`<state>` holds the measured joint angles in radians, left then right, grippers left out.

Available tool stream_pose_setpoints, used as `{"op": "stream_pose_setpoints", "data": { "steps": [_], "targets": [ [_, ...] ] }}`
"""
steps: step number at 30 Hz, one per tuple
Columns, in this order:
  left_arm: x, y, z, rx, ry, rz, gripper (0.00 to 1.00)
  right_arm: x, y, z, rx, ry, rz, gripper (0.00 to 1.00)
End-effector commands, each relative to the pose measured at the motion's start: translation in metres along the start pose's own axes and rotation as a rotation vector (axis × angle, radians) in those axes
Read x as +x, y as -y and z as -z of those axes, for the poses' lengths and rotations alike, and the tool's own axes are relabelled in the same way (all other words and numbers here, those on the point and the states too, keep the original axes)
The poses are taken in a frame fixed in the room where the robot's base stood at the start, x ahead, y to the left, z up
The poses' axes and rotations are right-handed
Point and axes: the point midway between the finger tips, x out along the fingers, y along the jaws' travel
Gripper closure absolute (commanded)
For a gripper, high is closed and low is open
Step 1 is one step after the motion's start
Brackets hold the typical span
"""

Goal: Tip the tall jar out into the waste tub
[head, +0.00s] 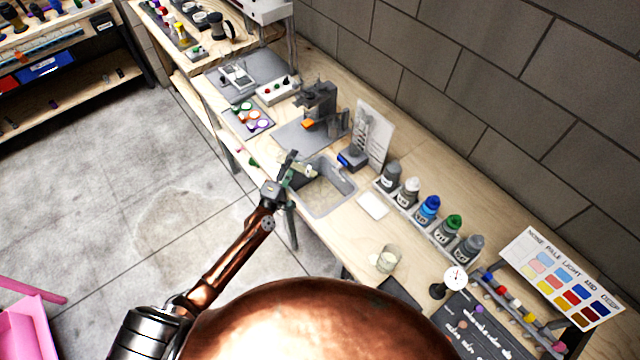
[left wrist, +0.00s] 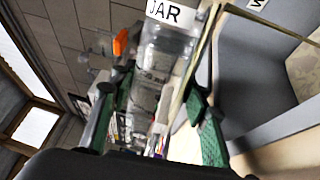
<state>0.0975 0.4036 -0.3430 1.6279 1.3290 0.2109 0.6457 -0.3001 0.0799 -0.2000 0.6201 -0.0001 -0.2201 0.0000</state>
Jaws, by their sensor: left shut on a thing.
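My left gripper (head: 291,168) is at the near left edge of the grey waste tub (head: 345,196). It is shut on the tall jar (head: 309,171), which is small and partly hidden in the head view. In the left wrist view the clear jar (left wrist: 160,75), with a white JAR label, sits between the green finger pads (left wrist: 170,118). The jar looks tipped far over, close to lying on its side, above the tub's rim. The tub (left wrist: 262,60) fills the right of that view. Whether anything is leaving the jar cannot be told. My right gripper is not in view.
A row of capped bottles (head: 428,209) stands right of the tub, and a glass beaker (head: 388,259) stands nearer.

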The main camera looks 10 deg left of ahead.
Motion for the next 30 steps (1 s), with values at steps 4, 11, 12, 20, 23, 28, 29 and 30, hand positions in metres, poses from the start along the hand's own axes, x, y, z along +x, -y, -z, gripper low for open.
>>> {"op": "stream_pose_setpoints", "data": {
  "steps": [4,11,12,20,23,28,29,30],
  "targets": [
    [0.0005,-0.0016,-0.0012,0.011,0.001,-0.002,0.98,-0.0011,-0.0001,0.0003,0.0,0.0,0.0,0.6],
    [0.0005,-0.0031,-0.0019,0.03,0.003,-0.002,0.98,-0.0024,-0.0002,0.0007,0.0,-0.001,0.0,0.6],
    [0.0006,-0.0034,-0.002,0.033,0.003,-0.003,0.98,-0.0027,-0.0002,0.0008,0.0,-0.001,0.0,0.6],
    [0.0008,-0.006,-0.0029,0.059,0.006,-0.005,0.98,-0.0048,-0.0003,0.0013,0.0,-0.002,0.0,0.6],
    [0.0008,-0.0069,-0.0033,0.07,0.007,-0.005,0.98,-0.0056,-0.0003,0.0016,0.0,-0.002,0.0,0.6],
    [0.0009,-0.0084,-0.004,0.088,0.009,-0.006,0.98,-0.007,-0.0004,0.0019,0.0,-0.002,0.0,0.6],
    [0.0009,-0.0087,-0.0041,0.091,0.009,-0.006,0.98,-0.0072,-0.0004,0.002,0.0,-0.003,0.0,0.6],
    [0.001,-0.0092,-0.0042,0.096,0.01,-0.007,0.98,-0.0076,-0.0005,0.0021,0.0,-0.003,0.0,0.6]
  ]
}}
